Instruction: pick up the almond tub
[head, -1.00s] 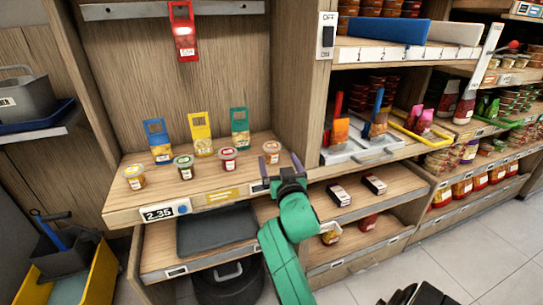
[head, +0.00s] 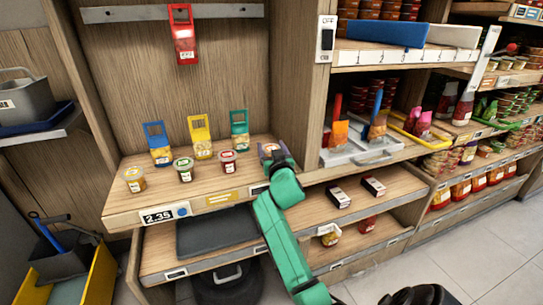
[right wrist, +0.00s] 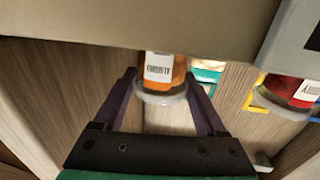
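Several small clear tubs stand in a row on the wooden shelf (head: 135,207), in front of colored packets; their labels are too small to read, so I cannot tell by name which holds almonds. The rightmost tub (head: 267,148) is partly hidden by my right gripper (head: 272,160). In the right wrist view this tub (right wrist: 162,68) appears upside down, with orange contents, a barcode label and a pale lid. It lies between the fingertips of the right gripper (right wrist: 160,78), which are apart on either side; no firm contact is clear. My left gripper is not in view.
A neighboring tub with a red label (head: 228,161) stands to the left; it also shows in the right wrist view (right wrist: 298,92). Blue (head: 158,145), yellow (head: 200,137) and green (head: 239,130) packets stand behind. A wooden divider (head: 300,90) rises just right.

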